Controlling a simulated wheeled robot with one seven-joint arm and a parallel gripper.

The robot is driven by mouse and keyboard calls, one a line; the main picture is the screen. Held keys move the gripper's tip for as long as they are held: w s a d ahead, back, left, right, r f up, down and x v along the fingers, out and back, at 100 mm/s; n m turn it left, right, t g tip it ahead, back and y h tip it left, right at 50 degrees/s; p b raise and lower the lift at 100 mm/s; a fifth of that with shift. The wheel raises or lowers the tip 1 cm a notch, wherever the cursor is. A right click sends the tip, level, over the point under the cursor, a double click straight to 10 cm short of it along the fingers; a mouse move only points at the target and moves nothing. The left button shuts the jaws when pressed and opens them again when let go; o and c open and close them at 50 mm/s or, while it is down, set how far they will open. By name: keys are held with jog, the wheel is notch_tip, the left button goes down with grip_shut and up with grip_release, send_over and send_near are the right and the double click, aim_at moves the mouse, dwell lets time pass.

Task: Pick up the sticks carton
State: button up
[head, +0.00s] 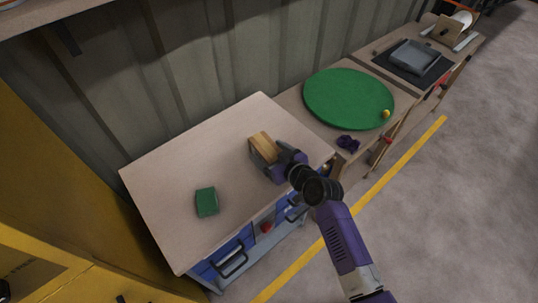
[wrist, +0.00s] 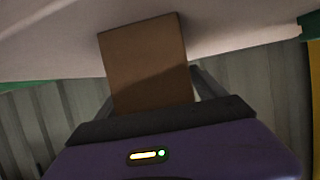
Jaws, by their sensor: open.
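A tan-brown carton (head: 263,146), which I take to be the sticks carton, sits on the wooden top of the blue cabinet. No label on it can be read. In the wrist view the carton (wrist: 146,62) fills the middle, with its plain brown face between my fingers. My gripper (head: 266,160) is at the carton's near side in the head view and hides part of it. My gripper (wrist: 155,100) is open, with a finger showing to the right of the carton. Whether either finger touches the carton cannot be told.
A small green box (head: 207,202) lies on the cabinet top (head: 165,190), left of the carton. To the right are a round green board (head: 345,97) with a yellow ball (head: 386,113), a dark purple object (head: 347,143), and a grey tray (head: 414,56). A corrugated wall stands behind.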

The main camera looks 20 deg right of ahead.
jog(key=c, duration=1.6)
jog(key=shift+c, duration=0.7)
jog(key=shift+r, duration=0.15)
